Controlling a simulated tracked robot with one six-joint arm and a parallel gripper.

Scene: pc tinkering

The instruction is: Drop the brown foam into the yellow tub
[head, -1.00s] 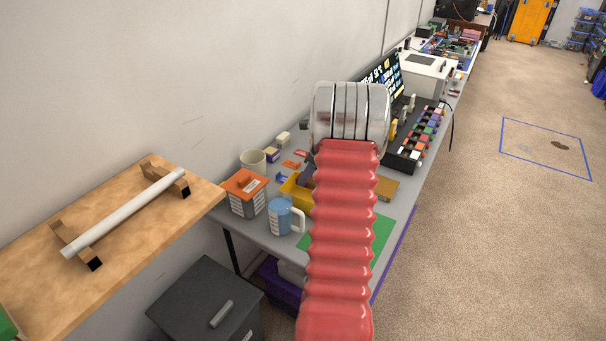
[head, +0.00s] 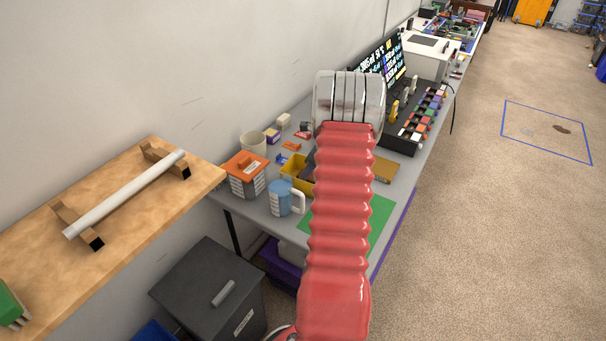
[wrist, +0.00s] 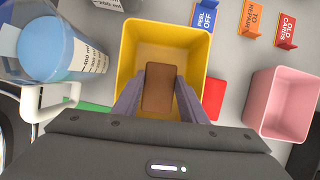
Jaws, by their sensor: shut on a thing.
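The brown foam (wrist: 159,87) is a small brown block between the two grey fingers of my gripper (wrist: 158,97) in the wrist view. My gripper is shut on it. The yellow tub (wrist: 140,38) lies below, and the foam and fingertips appear over its opening. I cannot tell how far the foam is above the tub floor. In the head view, part of the yellow tub (head: 291,172) shows on the grey table, left of my red arm. My arm hides the gripper and foam there.
A blue measuring jug (wrist: 58,50) stands left of the tub, and a pink bin (wrist: 281,103) stands to the right. Small signs, including an orange one (wrist: 251,19), stand behind. A red piece (wrist: 213,98) lies beside the tub. An orange-lidded box (head: 246,177) is near the table's left end.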

